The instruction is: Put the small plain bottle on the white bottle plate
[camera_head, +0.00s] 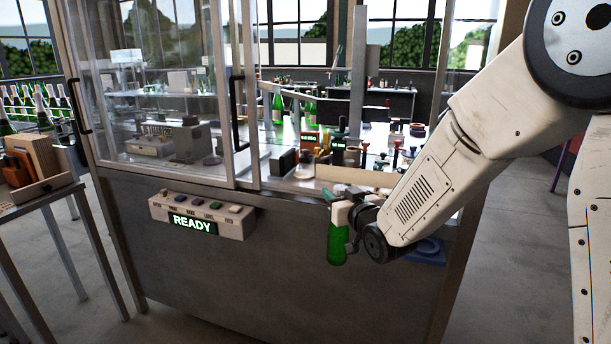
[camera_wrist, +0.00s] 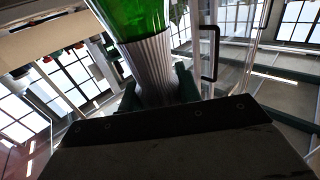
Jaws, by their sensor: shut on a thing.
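My gripper (camera_head: 342,210) is shut on a small green bottle (camera_head: 337,246), in front of the machine's front panel in the head view. The bottle hangs about upright, its green body below the jaws; its upper part is mostly hidden by the gripper. In the wrist view the bottle's green glass (camera_wrist: 137,18) shows at the top, with a grey ribbed part (camera_wrist: 152,68) between the dark green fingers. I cannot pick out the white bottle plate for certain; a pale round piece (camera_head: 303,173) lies near the front of the machine's open bay.
A glazed cabinet (camera_head: 160,90) with a sliding door fills the left of the machine. A button box reading READY (camera_head: 195,222) juts from its front. Small tools (camera_head: 395,155) and several green bottles (camera_head: 300,108) stand inside. A blue tray (camera_head: 428,254) is low at right.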

